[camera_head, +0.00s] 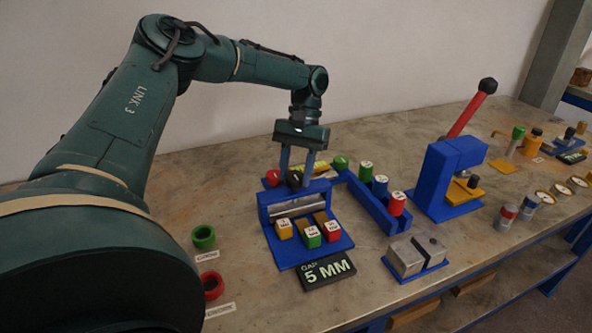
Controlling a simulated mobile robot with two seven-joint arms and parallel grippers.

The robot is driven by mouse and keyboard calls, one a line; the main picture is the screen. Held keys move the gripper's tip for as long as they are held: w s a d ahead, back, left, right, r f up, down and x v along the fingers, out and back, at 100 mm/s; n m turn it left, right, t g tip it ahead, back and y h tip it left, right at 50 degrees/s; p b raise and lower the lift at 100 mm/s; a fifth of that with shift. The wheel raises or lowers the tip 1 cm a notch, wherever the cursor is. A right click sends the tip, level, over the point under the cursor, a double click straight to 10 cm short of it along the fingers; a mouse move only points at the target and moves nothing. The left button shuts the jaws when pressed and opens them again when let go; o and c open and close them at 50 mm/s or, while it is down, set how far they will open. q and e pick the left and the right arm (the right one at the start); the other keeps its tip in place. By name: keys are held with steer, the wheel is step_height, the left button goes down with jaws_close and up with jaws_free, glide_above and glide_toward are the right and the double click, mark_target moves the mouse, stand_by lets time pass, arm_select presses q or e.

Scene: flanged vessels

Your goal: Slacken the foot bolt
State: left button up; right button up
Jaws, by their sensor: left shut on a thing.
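My left gripper (296,176) reaches down behind the blue fixture (323,251), its fingers on either side of a small black knob (295,179). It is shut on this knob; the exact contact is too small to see. A red knob (272,177) sits just left of it. The fixture has a silver bar (298,206) across it and yellow, green and red labelled blocks on its front plate. No part is clearly marked as the foot bolt; the black knob may be it. My right gripper is not in view.
A display (327,271) reading "GAP 5 MM" lies in front. A blue rack (365,205) holds labelled cylinders. A blue press (449,175) with a red lever stands right, behind a grey block (416,254).

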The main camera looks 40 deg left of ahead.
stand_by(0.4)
arm_select(q)
steer(key=o, duration=1)
steer(key=shift+c, duration=0.2)
steer(key=v, duration=1.3)
steer(key=shift+p, duration=0.45)
